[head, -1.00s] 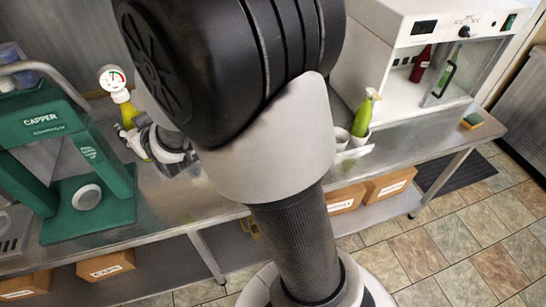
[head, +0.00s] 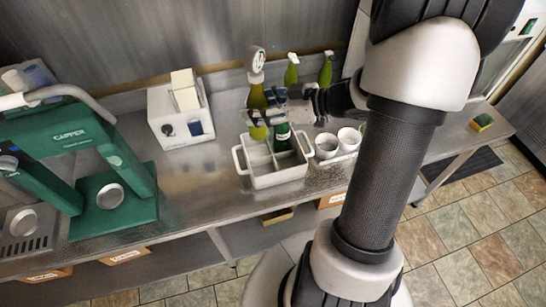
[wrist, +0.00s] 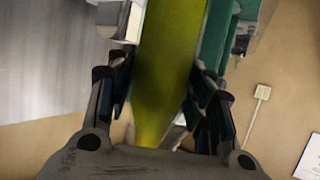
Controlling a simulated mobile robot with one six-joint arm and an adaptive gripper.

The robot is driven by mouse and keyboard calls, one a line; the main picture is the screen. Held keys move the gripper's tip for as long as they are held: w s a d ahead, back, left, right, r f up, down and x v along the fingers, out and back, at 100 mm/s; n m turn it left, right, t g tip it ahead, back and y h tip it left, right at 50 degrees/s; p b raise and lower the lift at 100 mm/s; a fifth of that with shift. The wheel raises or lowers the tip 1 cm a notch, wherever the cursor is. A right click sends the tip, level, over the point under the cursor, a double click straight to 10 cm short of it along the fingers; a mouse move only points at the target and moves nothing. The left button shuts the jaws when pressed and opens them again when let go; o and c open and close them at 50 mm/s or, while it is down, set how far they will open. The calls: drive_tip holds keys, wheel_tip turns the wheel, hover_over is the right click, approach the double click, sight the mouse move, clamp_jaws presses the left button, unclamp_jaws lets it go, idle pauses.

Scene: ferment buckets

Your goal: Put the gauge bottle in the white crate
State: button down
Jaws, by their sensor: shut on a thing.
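The gauge bottle (head: 257,97) is yellow-green with a round white gauge (head: 255,60) on top. My gripper (head: 270,107) is shut on it from the right and holds it upright. In the wrist view the bottle (wrist: 167,65) stands between both fingers (wrist: 160,112). The white crate (head: 279,179) has handles and dividers and sits on the steel counter. The bottle's lower end is at the crate's back left compartment; I cannot tell whether it is inside or just above. A dark green bottle (head: 282,137) stands in the crate's back right compartment.
Two white cups (head: 327,146) stand right of the crate. Green bottles (head: 291,72) stand behind it, close to my gripper. A white box (head: 181,117) and a green capper (head: 80,170) are to the left. The counter left of the crate is clear.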

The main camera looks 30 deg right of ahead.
wheel_tip(320, 180, down, 20)
drive_tip(key=b, duration=0.6)
drive_tip(key=shift+s+b, duration=0.4)
drive_tip(key=shift+s, duration=0.05)
drive_tip(key=shift+f, duration=0.2)
drive_tip(key=c, duration=0.8)
unclamp_jaws()
drive_tip(key=shift+o, duration=0.2)
drive_tip(key=p+v, duration=0.3)
drive_tip(key=v, duration=0.9)
drive_tip(key=shift+r, duration=0.2)
